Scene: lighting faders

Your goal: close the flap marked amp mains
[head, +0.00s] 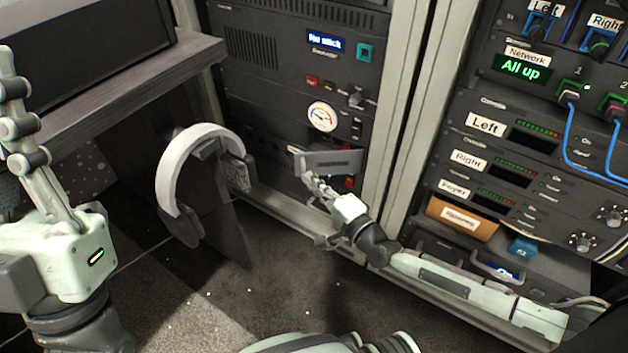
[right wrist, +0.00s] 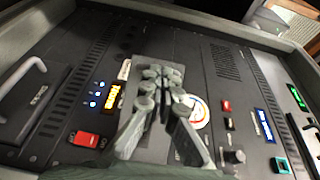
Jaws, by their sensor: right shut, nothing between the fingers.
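A grey flap (head: 332,162) stands out from the lower part of the dark left rack, below the round gauge; it looks open. I cannot read a marking on it. My right gripper (head: 307,176) is shut and empty, with its fingertips close by the flap's left end; I cannot tell whether they touch. In the right wrist view the shut fingers (right wrist: 162,76) lie in front of a grey plate (right wrist: 155,145) that looks like the flap and hide part of it. My left gripper (head: 14,115) is raised at the left edge, away from the rack, and partly cut off.
A round gauge (head: 322,117) and a blue display (head: 326,41) sit above the flap. White-banded headphones (head: 185,160) hang left of it by a wooden desk (head: 130,85). A second rack (head: 480,100) with blue cables stands right. Speckled floor (head: 215,305) lies open in front.

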